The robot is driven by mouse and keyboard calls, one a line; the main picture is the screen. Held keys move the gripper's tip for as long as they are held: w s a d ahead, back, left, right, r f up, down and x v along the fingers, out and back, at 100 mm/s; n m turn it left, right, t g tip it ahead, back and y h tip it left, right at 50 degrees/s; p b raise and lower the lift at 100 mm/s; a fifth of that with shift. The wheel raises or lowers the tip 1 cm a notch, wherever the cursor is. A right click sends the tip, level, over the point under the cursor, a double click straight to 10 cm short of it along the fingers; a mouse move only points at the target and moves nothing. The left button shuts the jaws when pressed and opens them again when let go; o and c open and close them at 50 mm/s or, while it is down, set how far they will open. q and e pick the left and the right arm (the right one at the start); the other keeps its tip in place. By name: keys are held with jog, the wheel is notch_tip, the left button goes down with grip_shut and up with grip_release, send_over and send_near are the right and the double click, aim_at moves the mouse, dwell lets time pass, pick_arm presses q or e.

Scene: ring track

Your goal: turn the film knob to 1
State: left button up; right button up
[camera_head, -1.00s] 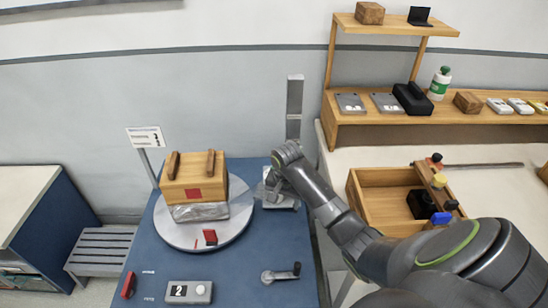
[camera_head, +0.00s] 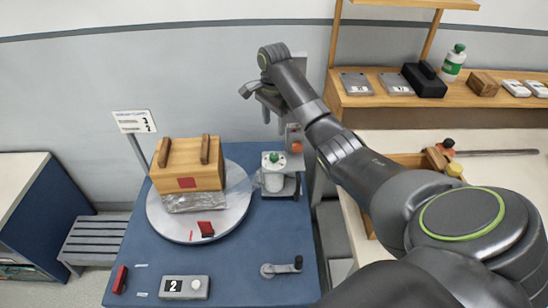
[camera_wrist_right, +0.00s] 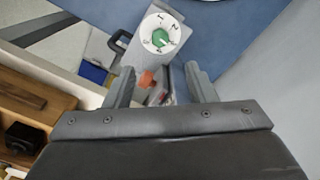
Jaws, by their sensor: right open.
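The film knob (camera_head: 273,156) is green on a round white dial, on top of a grey and white machine (camera_head: 281,184) at the back right of the blue table. In the right wrist view the knob (camera_wrist_right: 160,38) and its marked dial show near the top. Its exact setting is too small to tell. My right gripper (camera_head: 257,100) is raised above and behind the dial, apart from it. In the wrist view the right gripper (camera_wrist_right: 159,80) has its fingers spread with nothing between them. My left gripper is not in view.
A wooden box (camera_head: 188,165) with two handles stands on a round turntable (camera_head: 235,200). A sign (camera_head: 134,122) stands behind it. A grey box showing 2 (camera_head: 184,288) and a crank (camera_head: 283,267) are at the front. An orange-red knob (camera_head: 296,147) is beside the dial.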

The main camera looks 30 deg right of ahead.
aim_at(274, 155)
notch_tip(274, 155, down, 13)
jog(key=shift+r+p, duration=0.15)
jog(key=shift+p, duration=0.15)
jog(key=c, duration=1)
